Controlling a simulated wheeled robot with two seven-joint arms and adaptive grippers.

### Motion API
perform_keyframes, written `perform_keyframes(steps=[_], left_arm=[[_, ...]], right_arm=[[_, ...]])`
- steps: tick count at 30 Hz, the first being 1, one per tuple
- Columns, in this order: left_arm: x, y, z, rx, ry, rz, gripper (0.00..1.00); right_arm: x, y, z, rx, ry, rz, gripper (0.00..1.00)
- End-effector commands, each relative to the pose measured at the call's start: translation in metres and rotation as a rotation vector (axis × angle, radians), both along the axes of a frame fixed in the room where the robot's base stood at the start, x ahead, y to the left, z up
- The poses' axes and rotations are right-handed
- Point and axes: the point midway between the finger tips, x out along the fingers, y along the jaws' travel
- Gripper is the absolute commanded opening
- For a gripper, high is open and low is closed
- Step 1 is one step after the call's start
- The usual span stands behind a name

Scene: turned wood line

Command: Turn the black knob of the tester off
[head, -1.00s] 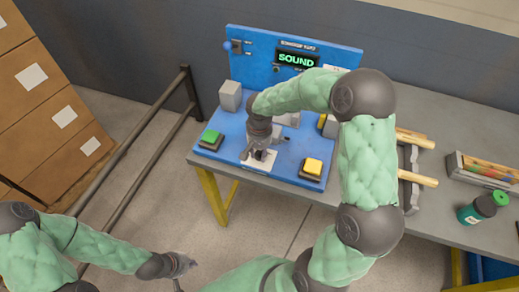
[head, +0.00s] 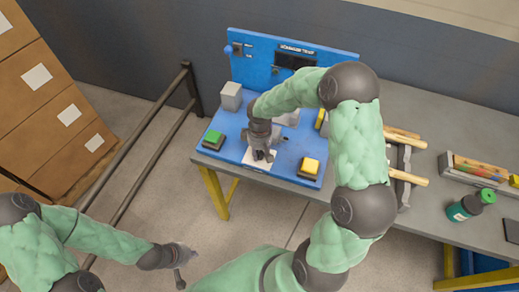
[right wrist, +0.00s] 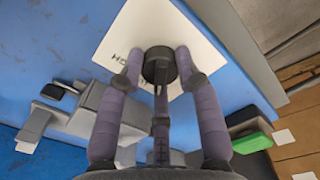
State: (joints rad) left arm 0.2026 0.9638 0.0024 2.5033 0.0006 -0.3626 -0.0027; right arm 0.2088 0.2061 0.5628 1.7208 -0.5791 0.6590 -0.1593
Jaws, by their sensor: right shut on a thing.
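The tester (head: 230,146) is a blue panel with an upright back board on the bench, and its display (head: 294,61) is dark. The black knob (right wrist: 159,66) sits on a white plate (right wrist: 122,40) with partly visible lettering. My right gripper (head: 262,156) reaches down over that plate. In the right wrist view, my right gripper's fingers (right wrist: 160,72) are closed around the knob's sides. In the head view the knob is mostly hidden by the gripper. My left gripper (head: 182,272) hangs over the floor, away from the bench; its jaws are too small to read.
A green button (head: 213,137) and a yellow button (head: 310,165) flank the plate. A grey block (head: 231,95) stands behind the green one. Wooden-handled tools (head: 405,175), a green-capped bottle (head: 470,205) and a box (head: 480,172) are on the bench to the right.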

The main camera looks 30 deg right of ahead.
Motion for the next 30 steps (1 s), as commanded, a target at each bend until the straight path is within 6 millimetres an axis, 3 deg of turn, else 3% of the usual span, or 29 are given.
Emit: perform_keyframes(steps=[12, 28, 29, 30], left_arm=[[0.0000, 0.0001, 0.0118, 0.000, 0.000, 0.000, 0.00], [0.0000, 0.0000, 0.0124, 0.000, 0.000, 0.000, 0.00], [0.0000, 0.0000, 0.0124, 0.000, 0.000, 0.000, 0.00], [0.0000, 0.0000, 0.0124, 0.000, 0.000, 0.000, 0.00]], right_arm=[[-0.0027, 0.0004, -0.0017, 0.002, 0.008, 0.178, 0.02], [-0.0029, 0.0004, -0.0024, 0.002, 0.008, 0.199, 0.02], [-0.0029, 0.0004, -0.0024, 0.002, 0.008, 0.199, 0.40], [-0.0029, 0.0004, -0.0024, 0.002, 0.008, 0.199, 0.51]])
